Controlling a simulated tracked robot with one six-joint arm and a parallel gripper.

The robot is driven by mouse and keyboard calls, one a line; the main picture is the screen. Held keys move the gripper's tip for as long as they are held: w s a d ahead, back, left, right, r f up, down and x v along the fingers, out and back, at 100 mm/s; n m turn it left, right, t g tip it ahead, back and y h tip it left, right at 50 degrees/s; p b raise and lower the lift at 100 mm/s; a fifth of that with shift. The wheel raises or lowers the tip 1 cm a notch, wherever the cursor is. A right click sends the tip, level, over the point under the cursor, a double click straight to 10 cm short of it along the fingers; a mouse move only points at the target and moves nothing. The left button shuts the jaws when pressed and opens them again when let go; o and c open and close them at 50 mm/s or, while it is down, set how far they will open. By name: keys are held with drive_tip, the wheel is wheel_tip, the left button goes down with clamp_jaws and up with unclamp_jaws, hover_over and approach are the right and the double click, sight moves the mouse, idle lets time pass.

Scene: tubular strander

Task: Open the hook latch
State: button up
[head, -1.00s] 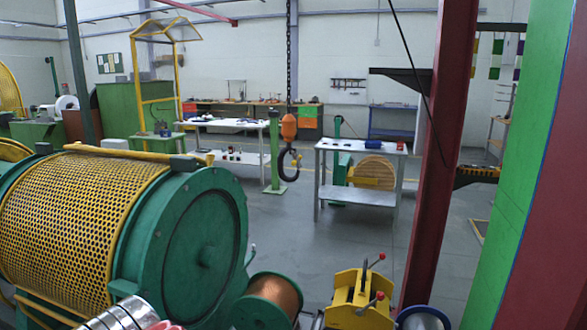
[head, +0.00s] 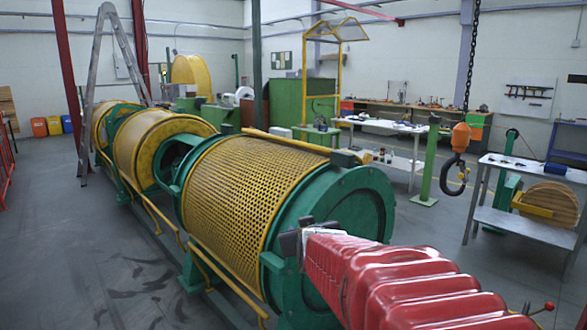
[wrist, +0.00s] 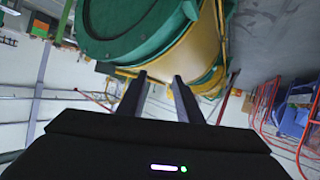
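A dark crane hook (head: 453,180) hangs from a chain below an orange block (head: 461,137), right of the middle in the head view. Any latch on it is too small to make out. My gripper (wrist: 158,77) shows in the wrist view with its two dark fingers apart and nothing visible between them. In the head view my red-sleeved arm reaches toward the green end of the yellow mesh drum (head: 232,195), with the gripper in front of it, well left of the hook. The wrist view looks upside down and does not show the hook.
A green post (head: 428,160) stands just left of the hook. Floor at left is open.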

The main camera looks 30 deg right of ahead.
drive_tip(key=d+r+m+h, duration=0.1)
drive_tip(key=d+h, duration=0.2)
drive_tip(key=d, duration=0.8)
drive_tip(key=m+g+h, duration=0.5)
drive_tip(key=h, duration=0.7)
approach(460, 178)
drive_tip(key=v, duration=0.5)
drive_tip(key=shift+r, duration=0.25)
drive_tip(key=shift+f+x, duration=0.1)
drive_tip(key=shift+x, duration=3.35)
drive_tip(key=shift+f+x, duration=0.15)
drive_tip(key=shift+x, duration=3.35)
clamp_jaws()
